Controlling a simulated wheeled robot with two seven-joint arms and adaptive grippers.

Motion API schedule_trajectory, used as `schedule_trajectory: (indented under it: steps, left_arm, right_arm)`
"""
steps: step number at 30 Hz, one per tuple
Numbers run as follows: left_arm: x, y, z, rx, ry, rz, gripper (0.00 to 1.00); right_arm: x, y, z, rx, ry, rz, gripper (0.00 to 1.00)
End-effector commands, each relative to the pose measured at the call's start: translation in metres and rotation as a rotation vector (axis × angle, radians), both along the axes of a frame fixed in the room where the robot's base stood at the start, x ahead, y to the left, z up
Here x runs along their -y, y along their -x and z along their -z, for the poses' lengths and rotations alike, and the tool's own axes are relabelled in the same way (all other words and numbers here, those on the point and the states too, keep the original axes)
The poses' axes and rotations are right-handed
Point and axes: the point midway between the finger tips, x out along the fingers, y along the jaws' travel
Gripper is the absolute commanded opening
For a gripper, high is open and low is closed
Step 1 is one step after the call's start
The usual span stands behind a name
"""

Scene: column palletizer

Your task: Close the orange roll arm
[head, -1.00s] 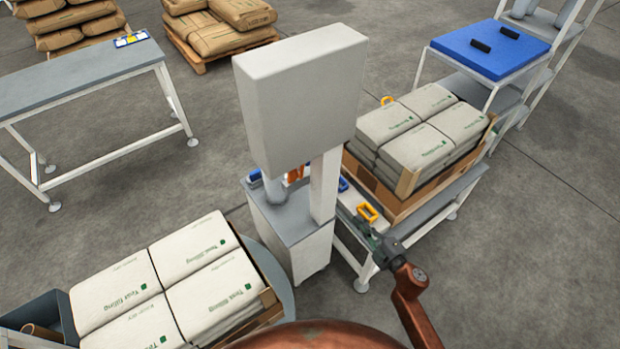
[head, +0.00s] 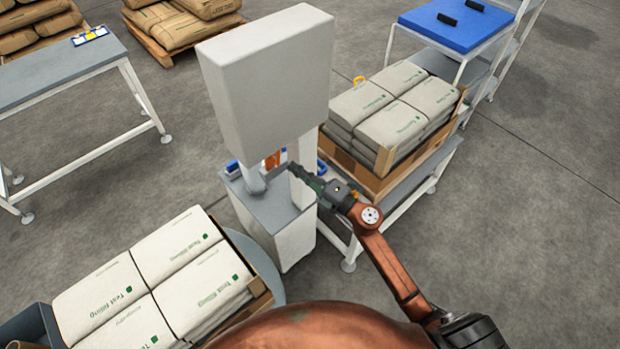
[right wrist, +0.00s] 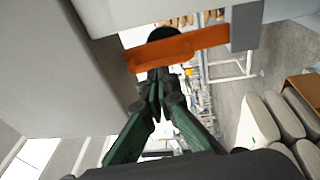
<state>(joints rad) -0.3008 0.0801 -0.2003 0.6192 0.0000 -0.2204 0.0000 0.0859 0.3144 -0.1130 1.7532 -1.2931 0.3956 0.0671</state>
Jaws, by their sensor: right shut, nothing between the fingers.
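The orange roll arm (right wrist: 180,48) shows in the right wrist view as a flat orange bar across the upper middle, with a dark round part behind its left half. In the head view only a small orange piece of it (head: 272,160) shows beside the grey column, under the big grey housing (head: 268,85). My right gripper (head: 294,172) reaches in from the right beside the column, shut and empty. In the right wrist view its fingertips (right wrist: 158,82) are together just below the bar; I cannot tell whether they touch it. My left gripper is not in view.
White sacks in a carton (head: 374,181) stand on a bench to the right. More white sacks (head: 150,285) lie at lower left. A grey table (head: 60,72) stands at upper left and a blue-topped table (head: 455,30) at upper right. Open floor lies at right.

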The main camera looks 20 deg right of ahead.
Motion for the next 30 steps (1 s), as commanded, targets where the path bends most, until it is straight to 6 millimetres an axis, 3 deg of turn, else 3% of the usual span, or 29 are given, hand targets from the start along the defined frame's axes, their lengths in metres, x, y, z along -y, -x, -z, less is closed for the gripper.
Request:
schedule_trajectory:
  steps: [9, 23, 30]
  left_arm:
    - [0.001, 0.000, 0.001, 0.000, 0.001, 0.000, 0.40]
    - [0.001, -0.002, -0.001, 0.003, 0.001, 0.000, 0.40]
    - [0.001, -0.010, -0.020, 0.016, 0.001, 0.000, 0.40]
  right_arm:
    - [-0.018, -0.027, -0.004, -0.001, -0.001, 0.000, 0.00]
    - [-0.018, -0.028, -0.005, -0.002, 0.000, 0.002, 0.00]
    - [-0.008, -0.030, -0.012, -0.028, 0.013, 0.018, 0.00]
